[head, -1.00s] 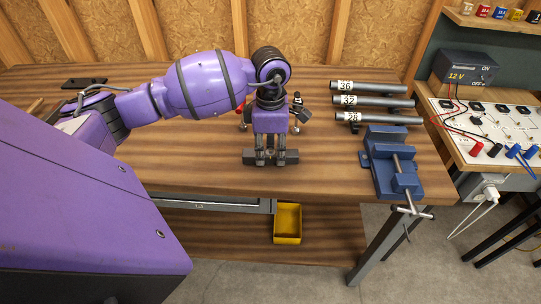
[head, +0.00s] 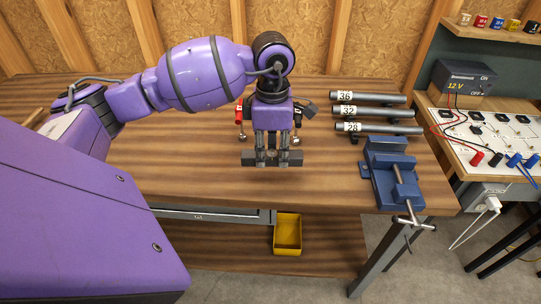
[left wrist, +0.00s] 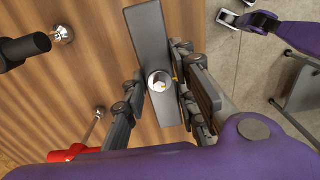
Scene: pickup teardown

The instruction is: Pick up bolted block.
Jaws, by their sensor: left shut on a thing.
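The bolted block is a dark grey bar (head: 249,159) near the middle of the bench in the head view. My left gripper (head: 271,158) points down and is shut on the middle of the bar, whose ends stick out on both sides. In the left wrist view the bar (left wrist: 150,38) runs between the fingers of my left gripper (left wrist: 160,100), with a shiny round bolt head (left wrist: 159,82) on it. I cannot tell how far the block is from the bench top. Part of my right arm shows at the upper right there; its jaw state is unclear.
Tubes marked 36, 32 and 28 (head: 385,129) lie at the back right. A blue vise (head: 388,165) is at the right edge. A yellow bin (head: 288,234) sits below.

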